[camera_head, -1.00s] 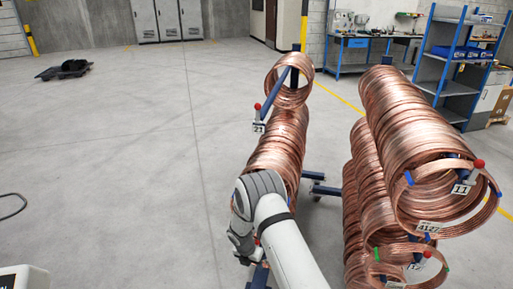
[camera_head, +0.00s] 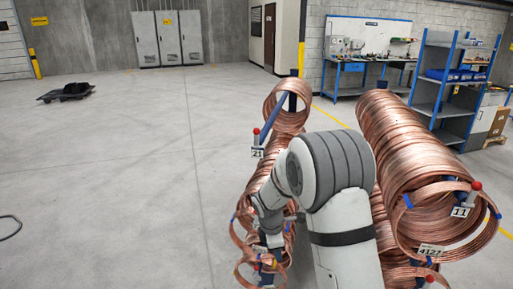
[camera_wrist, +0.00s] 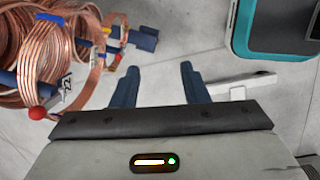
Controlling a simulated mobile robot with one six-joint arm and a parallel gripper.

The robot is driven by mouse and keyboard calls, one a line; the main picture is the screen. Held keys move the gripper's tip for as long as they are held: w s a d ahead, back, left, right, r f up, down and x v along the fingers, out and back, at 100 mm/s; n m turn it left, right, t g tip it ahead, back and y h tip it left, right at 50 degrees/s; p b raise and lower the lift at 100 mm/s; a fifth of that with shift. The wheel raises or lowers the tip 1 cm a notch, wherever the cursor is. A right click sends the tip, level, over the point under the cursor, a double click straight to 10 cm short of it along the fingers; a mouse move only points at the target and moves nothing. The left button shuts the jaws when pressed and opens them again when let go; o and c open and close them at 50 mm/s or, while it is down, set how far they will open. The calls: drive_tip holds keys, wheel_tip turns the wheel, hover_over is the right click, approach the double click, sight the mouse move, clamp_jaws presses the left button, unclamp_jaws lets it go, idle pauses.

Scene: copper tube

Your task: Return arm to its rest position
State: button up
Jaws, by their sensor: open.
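My gripper (camera_wrist: 158,88) shows in the wrist view with its two dark blue fingers spread apart and nothing between them. Below the fingers in that view is grey floor. In the head view my arm reaches forward in front of the copper coil rack, and the gripper itself is hidden or too small to make out there. Copper coils (camera_head: 288,108) hang on a blue arm tagged 21, just beyond my arm. In the wrist view copper coils (camera_wrist: 88,50) on a blue bar with a red ball end (camera_wrist: 37,113) lie left of my gripper, apart from it.
A larger row of copper coils (camera_head: 400,135) tagged 11 hangs close to the right of my arm. A teal and grey box-like thing (camera_wrist: 275,28) is at the upper right of the wrist view. Blue shelves (camera_head: 450,90) stand behind.

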drive_tip(key=s+d+r+m, duration=0.4)
drive_tip(key=s+r+m, duration=0.15)
drive_tip(key=r, duration=0.45)
drive_tip(key=s+d+r+m, duration=0.1)
drive_tip(key=s+r+m, duration=0.2)
drive_tip(key=s, duration=0.4)
drive_tip(key=s+d+r+m+t+y, duration=0.1)
drive_tip(key=s+d+r+m, duration=0.1)
drive_tip(key=s+m, duration=0.4)
drive_tip(key=s+d+r+m+y, duration=0.1)
drive_tip(key=s+r+m, duration=0.3)
drive_tip(key=s, duration=0.5)
drive_tip(key=shift+d+r+m+t, duration=0.35)
drive_tip(key=shift+d+r+t, duration=0.05)
drive_tip(key=shift+r, duration=0.1)
drive_tip(key=shift+c, duration=0.5)
drive_tip(key=shift+s, duration=0.1)
